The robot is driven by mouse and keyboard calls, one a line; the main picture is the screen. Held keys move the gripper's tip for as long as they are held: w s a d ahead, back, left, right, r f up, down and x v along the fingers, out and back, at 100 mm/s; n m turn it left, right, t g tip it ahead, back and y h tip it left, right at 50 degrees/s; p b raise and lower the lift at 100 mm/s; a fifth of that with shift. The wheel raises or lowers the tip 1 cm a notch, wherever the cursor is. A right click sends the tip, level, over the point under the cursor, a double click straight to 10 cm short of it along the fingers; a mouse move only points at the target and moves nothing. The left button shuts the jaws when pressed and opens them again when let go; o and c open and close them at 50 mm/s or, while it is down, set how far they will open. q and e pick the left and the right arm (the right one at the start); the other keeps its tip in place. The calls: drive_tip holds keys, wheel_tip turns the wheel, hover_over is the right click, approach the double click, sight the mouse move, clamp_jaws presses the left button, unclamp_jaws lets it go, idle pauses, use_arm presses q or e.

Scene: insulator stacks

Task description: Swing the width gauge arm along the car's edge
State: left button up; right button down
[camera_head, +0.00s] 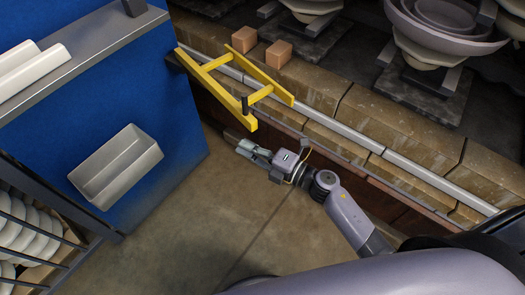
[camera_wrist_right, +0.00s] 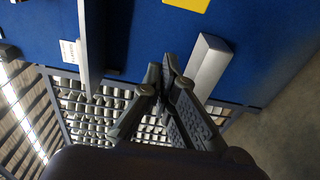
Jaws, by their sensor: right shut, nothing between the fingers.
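The yellow width gauge arm (camera_head: 278,88) is a ladder-like frame reaching out from the corner of the blue cabinet over the car's edge (camera_head: 345,112). A dark upright handle (camera_head: 245,104) stands on its near end. My right gripper (camera_head: 240,146) is shut and empty, below the gauge arm in the head view and apart from it. In the wrist view my right gripper's fingers (camera_wrist_right: 165,78) meet at the tips with nothing between them. A yellow patch (camera_wrist_right: 187,4) at that view's top edge may be part of the gauge. My left gripper is not in view.
The blue cabinet (camera_head: 185,120) carries a grey tray (camera_head: 110,165). A rack of white pieces (camera_head: 30,235) stands at lower left. Two clay blocks (camera_head: 279,54) and stacked grey insulators (camera_head: 450,30) sit on the car. The floor (camera_head: 205,215) between cabinet and car is clear.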

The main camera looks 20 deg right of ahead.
drive_tip(key=w, duration=0.1)
drive_tip(key=w+d, duration=0.1)
drive_tip(key=w, duration=0.2)
drive_tip(key=shift+d, duration=0.25)
